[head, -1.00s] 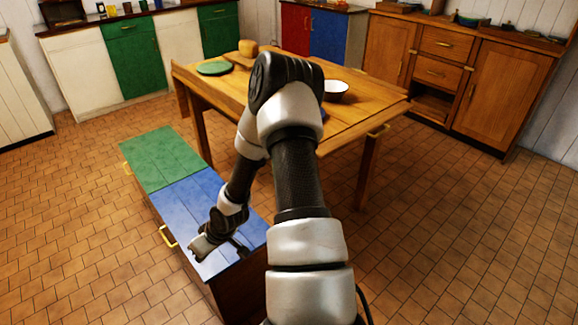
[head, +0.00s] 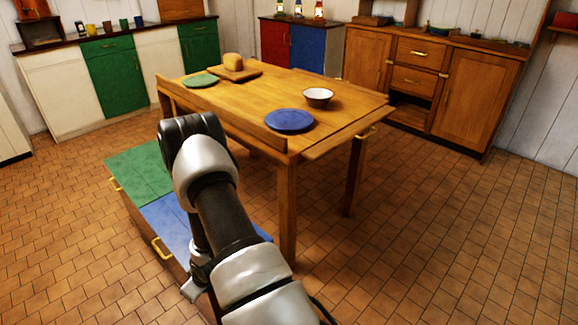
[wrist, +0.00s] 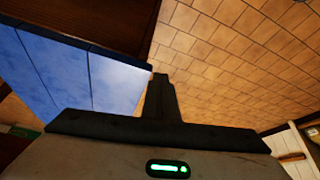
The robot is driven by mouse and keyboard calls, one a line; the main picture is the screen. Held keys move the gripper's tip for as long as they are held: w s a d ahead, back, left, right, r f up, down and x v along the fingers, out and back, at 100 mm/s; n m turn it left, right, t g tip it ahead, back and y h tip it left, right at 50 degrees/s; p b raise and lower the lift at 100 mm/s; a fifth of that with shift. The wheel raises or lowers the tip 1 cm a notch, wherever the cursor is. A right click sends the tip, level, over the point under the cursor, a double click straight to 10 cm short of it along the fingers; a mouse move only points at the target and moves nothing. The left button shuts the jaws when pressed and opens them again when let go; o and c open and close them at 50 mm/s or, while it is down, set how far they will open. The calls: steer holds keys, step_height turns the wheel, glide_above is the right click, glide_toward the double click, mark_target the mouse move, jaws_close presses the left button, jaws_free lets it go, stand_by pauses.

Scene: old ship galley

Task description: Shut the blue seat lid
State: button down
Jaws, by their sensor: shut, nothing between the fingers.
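The blue seat lid (head: 168,219) lies flat on the bench, level with the green lid beside it. It has a yellow handle (head: 161,248) at its front edge. My arm hides much of the blue lid in the head view. The blue lid also fills the left of the wrist view (wrist: 65,75). My gripper (head: 189,290) is at the near end of the bench, partly hidden by my arm. In the wrist view its fingers (wrist: 160,95) are together and empty, beside the blue lid's edge. I cannot tell whether they touch it.
The green lid (head: 138,173) covers the bench's far part. A wooden table (head: 250,98) stands to the right, bearing a blue plate (head: 289,120), a white bowl (head: 318,97), a green plate (head: 199,80) and bread (head: 233,61). Tiled floor (head: 450,230) is free at the right.

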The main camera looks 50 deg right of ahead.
steer(key=shift+f+h, duration=0.4)
steer(key=shift+f, duration=0.5)
